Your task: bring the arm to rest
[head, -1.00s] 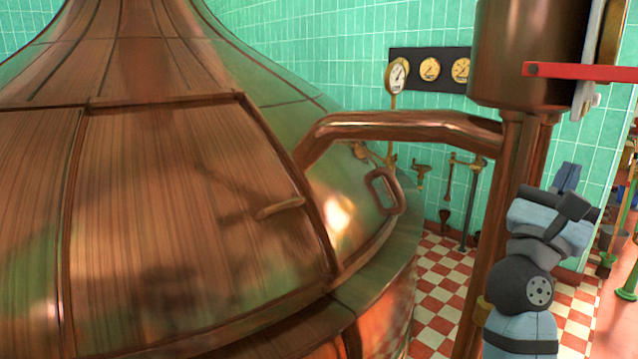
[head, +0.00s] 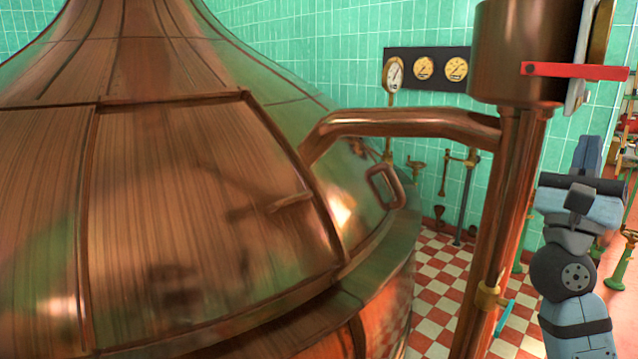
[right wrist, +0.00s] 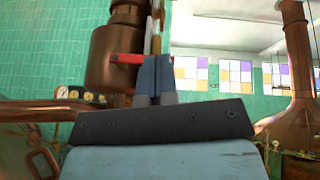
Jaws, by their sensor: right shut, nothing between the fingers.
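My right gripper (head: 588,150) shows at the right side of the head view, at the end of my blue-grey arm, pointing up. Its fingers are together with nothing between them. It is in front of the tiled wall, below the red bar (head: 575,70) and to the right of the copper pipe. In the right wrist view the closed fingers (right wrist: 155,80) point up, and the red bar (right wrist: 126,58) shows behind them. I cannot tell the exact gap, but no contact is visible. My left gripper is not in view.
A large copper kettle (head: 200,200) fills the left and middle. A copper cylinder (head: 515,50) stands on a vertical pipe (head: 508,200) left of my arm. Gauges (head: 424,68) hang on the green wall. The checkered floor (head: 435,285) between kettle and pipe looks clear.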

